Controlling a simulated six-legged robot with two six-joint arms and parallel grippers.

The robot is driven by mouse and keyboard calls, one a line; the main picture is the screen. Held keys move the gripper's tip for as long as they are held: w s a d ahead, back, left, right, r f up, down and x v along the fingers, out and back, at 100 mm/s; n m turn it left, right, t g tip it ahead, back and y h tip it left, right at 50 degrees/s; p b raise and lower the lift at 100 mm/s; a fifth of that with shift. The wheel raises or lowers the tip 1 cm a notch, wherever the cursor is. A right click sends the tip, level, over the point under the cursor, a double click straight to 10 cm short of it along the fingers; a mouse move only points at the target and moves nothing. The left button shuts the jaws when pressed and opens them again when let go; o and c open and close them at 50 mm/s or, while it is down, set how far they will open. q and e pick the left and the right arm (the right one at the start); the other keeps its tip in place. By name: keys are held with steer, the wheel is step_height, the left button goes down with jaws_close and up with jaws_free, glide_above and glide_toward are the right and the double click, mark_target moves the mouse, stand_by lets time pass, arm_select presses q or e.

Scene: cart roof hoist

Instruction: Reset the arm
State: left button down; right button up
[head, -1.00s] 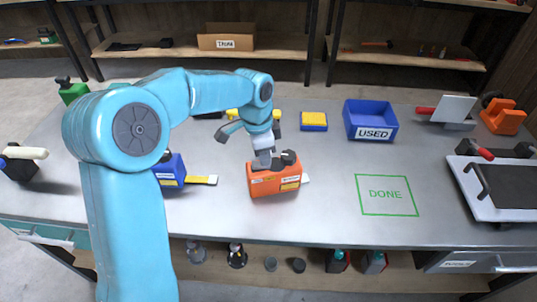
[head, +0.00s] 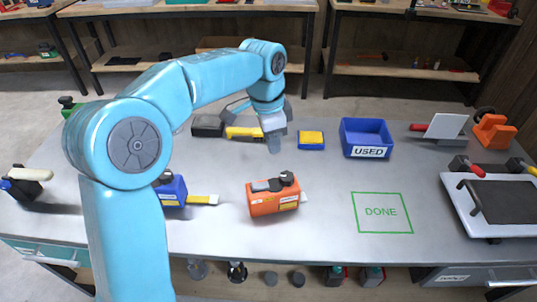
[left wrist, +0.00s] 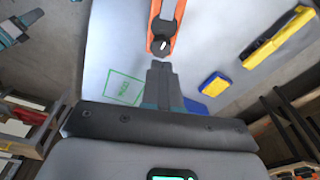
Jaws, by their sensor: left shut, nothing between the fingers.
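My left gripper (head: 276,146) is shut and empty, pointing down above the middle of the grey table, apart from the orange device. In the left wrist view its fingertips (left wrist: 160,66) show together with nothing between them. The orange device (head: 270,202), with a dark knob and grey top part, sits on the table nearer the front; it also shows in the left wrist view (left wrist: 164,28). My right gripper is not in view.
A blue USED bin (head: 367,141) and a yellow-and-blue block (head: 311,140) stand right of the gripper. A yellow tool (head: 244,133) lies behind it. A blue device (head: 172,190) is at left. The green DONE square (head: 382,212) is empty. A white tray (head: 482,227) is at right.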

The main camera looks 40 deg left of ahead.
arm_select(q)
steer(key=shift+d+r, duration=0.1)
steer(key=shift+r, duration=0.65)
steer(key=shift+w, duration=0.1)
